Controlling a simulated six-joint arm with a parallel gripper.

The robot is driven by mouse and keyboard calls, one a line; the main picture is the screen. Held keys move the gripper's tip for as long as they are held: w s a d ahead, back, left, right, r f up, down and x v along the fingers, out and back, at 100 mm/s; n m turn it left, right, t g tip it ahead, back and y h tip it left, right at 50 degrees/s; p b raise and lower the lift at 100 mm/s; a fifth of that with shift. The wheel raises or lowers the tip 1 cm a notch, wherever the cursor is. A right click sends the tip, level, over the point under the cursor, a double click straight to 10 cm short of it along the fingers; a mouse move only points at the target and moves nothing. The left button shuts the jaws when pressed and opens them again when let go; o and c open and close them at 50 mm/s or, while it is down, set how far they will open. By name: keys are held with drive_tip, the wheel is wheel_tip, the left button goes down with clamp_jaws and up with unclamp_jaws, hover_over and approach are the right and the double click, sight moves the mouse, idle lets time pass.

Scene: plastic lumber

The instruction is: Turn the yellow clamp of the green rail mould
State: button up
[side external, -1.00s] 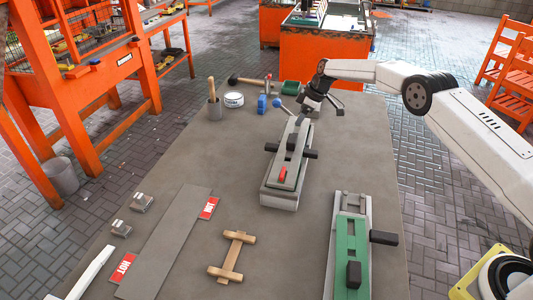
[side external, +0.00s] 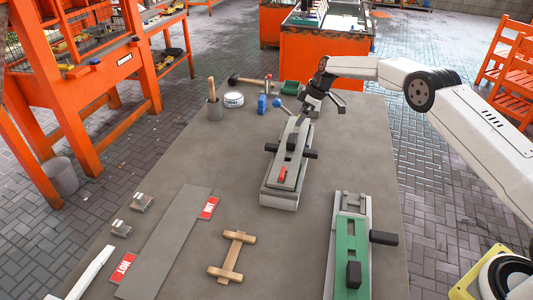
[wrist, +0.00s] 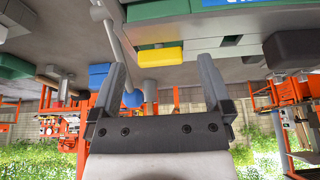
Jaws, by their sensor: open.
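A yellow block (wrist: 161,57), likely the clamp, sits beyond and between my fingers in the wrist view, on the end of a grey and green body (wrist: 157,10). It cannot be made out in the side view. My gripper (side external: 307,117) is open over the far end of the middle, grey-looking mould (side external: 280,190); its two fingers also show in the wrist view (wrist: 162,75) with nothing gripped. Another mould with a bright green top (side external: 346,260) lies at the right front. I cannot tell for sure which mould carries the yellow block.
A black handle (wrist: 290,50) juts out at right. A blue tool (side external: 262,104) and green bin (side external: 290,88) stand behind. A wooden frame (side external: 232,257) lies at the front.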

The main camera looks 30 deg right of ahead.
drive_tip(key=v, duration=0.7)
idle(0.3)
drive_tip(key=shift+s, duration=0.15)
drive_tip(key=s+a+m+h, duration=0.1)
drive_tip(key=s+a+m, duration=0.2)
drive_tip(key=s, duration=1.6)
drive_tip(key=s+a+f+m+h, duration=0.1)
drive_tip(key=s+a+m, duration=0.3)
drive_tip(key=s, duration=1.4)
drive_tip(key=shift+s+a+m+g+h, duration=0.3)
drive_tip(key=shift+s+m+h, duration=0.15)
drive_tip(key=shift+m, duration=0.45)
